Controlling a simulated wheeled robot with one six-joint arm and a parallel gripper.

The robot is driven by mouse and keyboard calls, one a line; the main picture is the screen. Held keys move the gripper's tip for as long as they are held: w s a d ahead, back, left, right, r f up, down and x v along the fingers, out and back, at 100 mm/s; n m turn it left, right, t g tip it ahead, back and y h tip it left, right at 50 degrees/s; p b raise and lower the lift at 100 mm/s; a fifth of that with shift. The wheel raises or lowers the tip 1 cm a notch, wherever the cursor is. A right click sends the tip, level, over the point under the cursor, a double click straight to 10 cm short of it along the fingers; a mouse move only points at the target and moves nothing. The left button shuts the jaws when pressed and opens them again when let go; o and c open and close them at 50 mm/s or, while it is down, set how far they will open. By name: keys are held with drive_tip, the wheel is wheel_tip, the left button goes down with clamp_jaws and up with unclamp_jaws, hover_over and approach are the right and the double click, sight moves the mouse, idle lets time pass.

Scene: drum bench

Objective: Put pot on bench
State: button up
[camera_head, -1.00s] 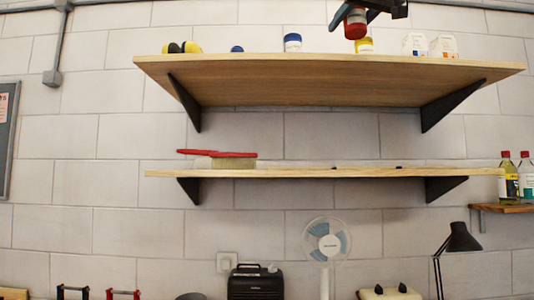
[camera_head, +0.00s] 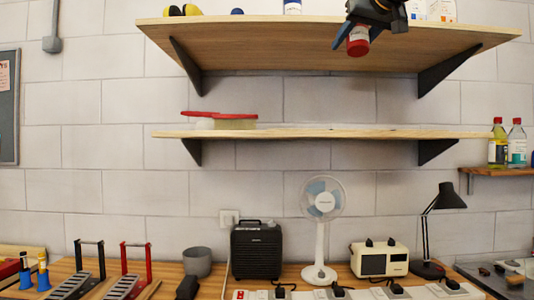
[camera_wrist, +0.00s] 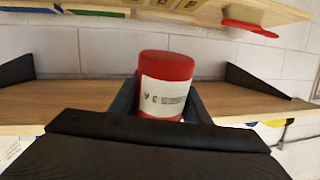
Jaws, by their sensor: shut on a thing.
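The pot is a small red cylinder with a white label (camera_head: 358,47). It hangs in front of the upper shelf's underside in the head view, tilted a little. It also shows large in the wrist view (camera_wrist: 165,70), between my dark fingers. My gripper (camera_head: 357,36) is shut on it, high above the bench. The bench (camera_head: 213,280) is the wooden top along the bottom of the head view; its front part is cut off by the frame.
The upper shelf (camera_head: 300,45) is close behind the pot; the lower shelf (camera_head: 330,133) is below. On the bench stand a grey cup (camera_head: 197,262), black heater (camera_head: 257,252), white fan (camera_head: 321,230), cream appliance (camera_head: 379,259), black lamp (camera_head: 448,197) and several racks and plugs at the front.

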wheel_tip(320, 180, down, 9)
drive_tip(key=w+g, duration=0.1)
drive_tip(key=w, duration=0.1)
drive_tip(key=shift+h+b, duration=0.3)
drive_tip(key=shift+b, duration=0.15)
drive_tip(key=shift+w, duration=0.15)
